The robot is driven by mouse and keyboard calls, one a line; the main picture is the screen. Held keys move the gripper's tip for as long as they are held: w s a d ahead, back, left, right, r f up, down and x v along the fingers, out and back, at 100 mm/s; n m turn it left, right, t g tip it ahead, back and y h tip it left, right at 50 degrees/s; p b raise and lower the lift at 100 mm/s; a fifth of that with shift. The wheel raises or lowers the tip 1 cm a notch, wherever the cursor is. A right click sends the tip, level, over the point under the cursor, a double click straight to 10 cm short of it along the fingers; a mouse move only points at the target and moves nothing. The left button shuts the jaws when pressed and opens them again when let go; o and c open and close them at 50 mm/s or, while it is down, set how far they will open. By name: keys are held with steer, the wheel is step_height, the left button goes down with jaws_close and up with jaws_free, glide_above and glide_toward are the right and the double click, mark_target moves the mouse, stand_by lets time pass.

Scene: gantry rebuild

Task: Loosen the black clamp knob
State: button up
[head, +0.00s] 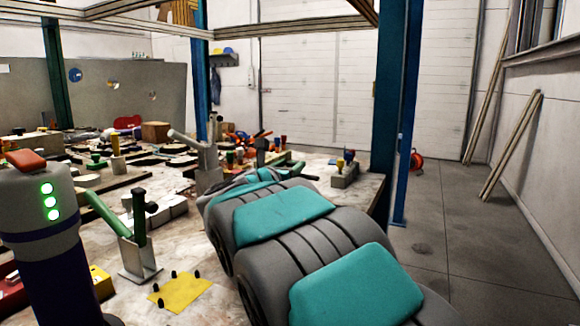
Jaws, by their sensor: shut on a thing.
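A grey toggle clamp (207,160) with a long slanted handle stands on the table at the far end of my arm. My gripper (226,187) is small and partly hidden by my arm's grey and teal links. It is right at this clamp, shut on what appears to be the black clamp knob. The knob itself is mostly hidden, so I cannot see its turn or how far out it is. A second clamp with green handles (128,228) stands nearer, at the left, with a small black knob (151,207) on its side. My gripper is apart from that one.
The worktable (205,248) is crowded with parts and tools. A yellow plate with black pegs (180,290) lies in front. A grey post with green lights (45,215) stands at the left. A blue column (393,110) rises by the table's right edge; the floor beyond is open.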

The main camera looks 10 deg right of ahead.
jaws_close()
steer(key=shift+f+y+b, duration=0.2)
steer(key=shift+y+b, duration=0.1)
steer(key=shift+b, duration=0.6)
